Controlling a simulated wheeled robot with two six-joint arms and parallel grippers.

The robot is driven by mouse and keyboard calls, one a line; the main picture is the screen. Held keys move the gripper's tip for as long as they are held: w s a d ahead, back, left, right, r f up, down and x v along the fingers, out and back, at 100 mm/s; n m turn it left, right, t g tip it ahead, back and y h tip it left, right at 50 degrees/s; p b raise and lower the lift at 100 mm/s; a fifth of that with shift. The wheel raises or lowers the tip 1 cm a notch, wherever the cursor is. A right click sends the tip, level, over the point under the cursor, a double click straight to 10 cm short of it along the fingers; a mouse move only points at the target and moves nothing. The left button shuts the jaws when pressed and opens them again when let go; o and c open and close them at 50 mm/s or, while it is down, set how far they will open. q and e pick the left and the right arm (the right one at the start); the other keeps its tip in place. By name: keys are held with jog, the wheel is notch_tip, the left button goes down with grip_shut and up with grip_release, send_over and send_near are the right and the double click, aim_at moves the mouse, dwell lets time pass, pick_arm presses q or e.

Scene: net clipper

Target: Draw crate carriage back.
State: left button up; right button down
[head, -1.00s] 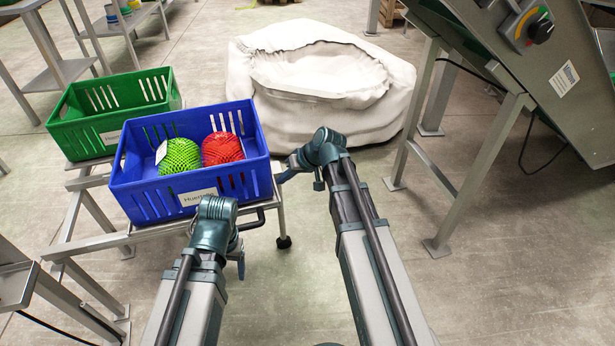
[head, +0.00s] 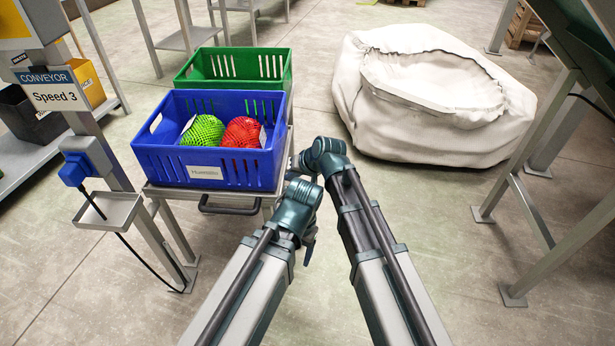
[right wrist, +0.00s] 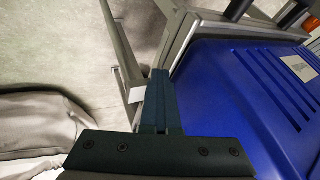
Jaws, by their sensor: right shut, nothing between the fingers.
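The crate carriage (head: 160,190) is a grey metal frame with a black handle (head: 230,211) on its near side. It bears a blue crate (head: 200,170) with a green and a red netted bundle inside, and a green crate (head: 285,68) behind. My right gripper (head: 292,166) is shut and empty beside the blue crate's right side. In the right wrist view its fingers (right wrist: 160,80) lie together along the carriage frame, close to the blue crate (right wrist: 225,100); contact is unclear. My left gripper (head: 309,246) hangs low, right of the handle; its jaws are not clear.
A post with a conveyor speed sign (head: 60,92) and a small tray (head: 108,211) stands close left of the carriage. The floor between sack and carriage is clear.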

pick_arm(q)
jog(key=shift+a, duration=0.3)
pick_arm(e)
jog(key=shift+a, duration=1.4)
